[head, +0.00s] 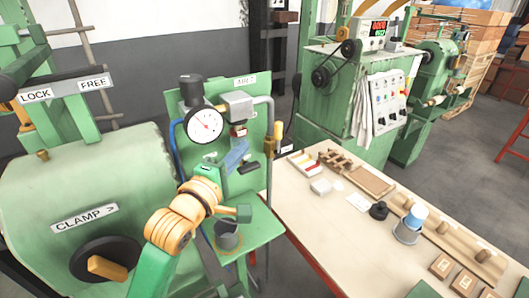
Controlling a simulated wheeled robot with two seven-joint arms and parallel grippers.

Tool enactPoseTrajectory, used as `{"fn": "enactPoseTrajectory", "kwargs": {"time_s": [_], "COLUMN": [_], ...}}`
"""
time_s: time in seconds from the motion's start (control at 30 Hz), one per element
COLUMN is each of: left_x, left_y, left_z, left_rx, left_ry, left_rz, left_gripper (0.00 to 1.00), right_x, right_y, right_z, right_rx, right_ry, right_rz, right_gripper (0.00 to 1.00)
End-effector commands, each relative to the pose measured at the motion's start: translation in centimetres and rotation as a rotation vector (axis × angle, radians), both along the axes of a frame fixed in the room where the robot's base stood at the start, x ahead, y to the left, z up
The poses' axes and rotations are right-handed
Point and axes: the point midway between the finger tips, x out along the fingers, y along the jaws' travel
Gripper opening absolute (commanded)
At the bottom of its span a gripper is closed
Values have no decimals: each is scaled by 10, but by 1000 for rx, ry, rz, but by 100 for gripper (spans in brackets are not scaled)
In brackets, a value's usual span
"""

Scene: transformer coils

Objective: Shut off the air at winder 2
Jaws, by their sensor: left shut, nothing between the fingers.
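A green panel (258,112) stands upright at the centre, with a small sign (245,80) too small to read surely. A round white gauge (205,125) with a red needle sits at its left, beside a grey box (238,103). A grey pipe (270,115) runs down its right edge, and a yellow handle (277,131) stands roughly upright beside it. My left arm rises from the bottom, and my left gripper (237,157) is shut and empty in front of the panel, left of the yellow handle and apart from it. Its fingertips are hard to separate from the fittings behind. My right gripper is not seen.
A green machine with CLAMP and LOCK/FREE labels (85,218) fills the left. A grey cup (228,235) stands on a green shelf below the panel. A workbench (335,228) with trays, a blue-topped container (410,225) and blocks lies right. Another winder (355,90) stands behind.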

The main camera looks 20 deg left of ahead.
Motion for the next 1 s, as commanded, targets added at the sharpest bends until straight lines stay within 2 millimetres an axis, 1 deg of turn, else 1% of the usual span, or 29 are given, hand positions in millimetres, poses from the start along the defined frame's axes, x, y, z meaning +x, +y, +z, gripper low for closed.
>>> {"fn": "enactPoseTrajectory", "kwargs": {"time_s": [0.03, 0.13, 0.17, 0.2, 0.3, 0.4, 0.53, 0.87, 1.0], "left_x": [11, 32, 37, 41, 50, 56, 59, 60, 69], "left_y": [0, -2, -4, -11, -23, -29, -33, -33, -33], "left_z": [1, 1, 1, 1, 2, 2, 3, 3, 5], "left_rx": [3, 3, 2, 0, 1, 2, 2, 2, 2], "left_ry": [-3, -2, -2, -2, -2, -1, -1, -1, -1], "left_rz": [1, 1, 1, -1, -2, -1, 0, 0, 1], "left_gripper": [0, 0, 0, 0, 0, 0, 0, 0, 0], "right_x": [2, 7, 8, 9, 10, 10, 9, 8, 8], "right_y": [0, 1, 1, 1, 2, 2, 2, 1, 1], "right_z": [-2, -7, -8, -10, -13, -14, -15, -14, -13], "right_rx": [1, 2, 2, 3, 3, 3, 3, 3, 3], "right_ry": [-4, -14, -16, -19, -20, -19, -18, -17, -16], "right_rz": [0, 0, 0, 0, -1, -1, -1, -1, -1], "right_gripper": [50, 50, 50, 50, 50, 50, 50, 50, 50]}}
